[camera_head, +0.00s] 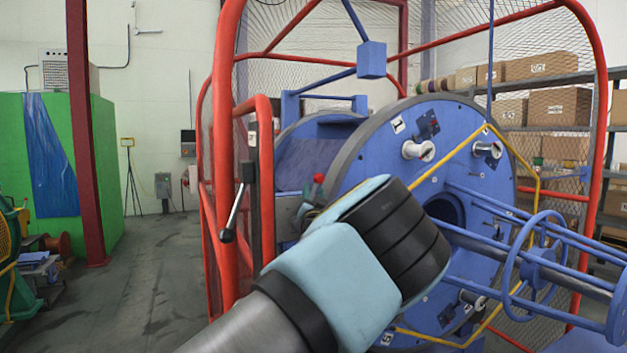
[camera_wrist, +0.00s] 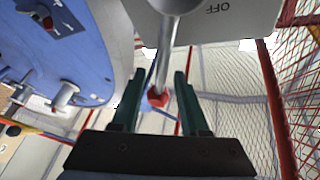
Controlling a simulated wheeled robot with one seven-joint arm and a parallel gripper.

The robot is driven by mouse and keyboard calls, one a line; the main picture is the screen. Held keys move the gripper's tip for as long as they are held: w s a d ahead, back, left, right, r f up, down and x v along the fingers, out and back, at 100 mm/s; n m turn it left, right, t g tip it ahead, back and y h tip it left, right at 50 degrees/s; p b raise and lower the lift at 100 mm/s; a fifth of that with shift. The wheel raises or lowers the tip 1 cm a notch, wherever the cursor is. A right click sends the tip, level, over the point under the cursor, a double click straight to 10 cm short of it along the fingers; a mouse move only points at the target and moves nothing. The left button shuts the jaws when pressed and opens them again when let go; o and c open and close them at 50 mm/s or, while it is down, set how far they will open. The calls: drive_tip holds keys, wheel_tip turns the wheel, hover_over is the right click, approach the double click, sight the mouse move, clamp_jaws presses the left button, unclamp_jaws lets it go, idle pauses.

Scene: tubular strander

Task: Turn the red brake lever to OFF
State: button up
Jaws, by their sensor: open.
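The brake lever is a silver rod (camera_wrist: 168,50) with a red knob (camera_wrist: 158,98) in the wrist view. It runs down from a round hub beside a grey plate (camera_wrist: 225,22) marked OFF, which appears upside down. My gripper (camera_wrist: 159,73) is open, with one dark green finger on each side of the rod and knob. Gaps show on both sides, so the fingers look apart from the lever. In the head view my arm hides most of the gripper. A small red tip (camera_head: 318,177) shows above my wrist there; I cannot tell if it is the knob.
A blue strander disc (camera_head: 463,150) stands behind my arm, with a yellow bar (camera_head: 445,157) across it. A red guard frame (camera_head: 224,150) with mesh stands around it. A black-knobbed lever (camera_head: 233,212) hangs on the frame. Floor (camera_head: 150,255) at left is clear.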

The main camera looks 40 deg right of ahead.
sight(314, 189)
drive_tip(key=shift+p+x, duration=0.6)
drive_tip(key=shift+x, duration=1.35)
clamp_jaws()
